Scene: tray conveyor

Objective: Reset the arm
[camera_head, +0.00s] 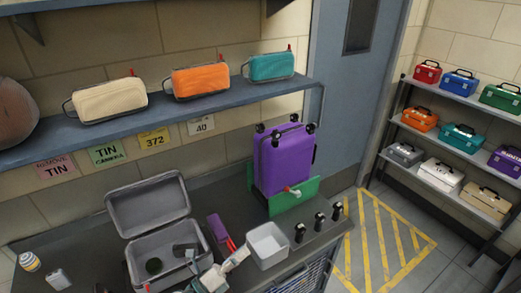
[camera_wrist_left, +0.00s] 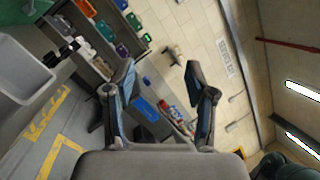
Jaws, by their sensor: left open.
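My left gripper (camera_head: 232,262) is low in the head view, over the worktop between the open grey case (camera_head: 148,205) and the white bin (camera_head: 267,246). In the left wrist view its two fingers (camera_wrist_left: 160,72) stand wide apart with nothing between them. The wrist camera faces across the room toward the far shelves and wall. My right gripper shows in neither view.
A purple suitcase (camera_head: 284,160) stands by a green panel (camera_head: 297,198). Several black knobs (camera_head: 319,222) line the worktop's right side. A blue shelf (camera_head: 160,112) with pouches hangs above. Toolbox racks (camera_head: 440,130) stand right, beyond yellow-striped floor (camera_head: 385,240).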

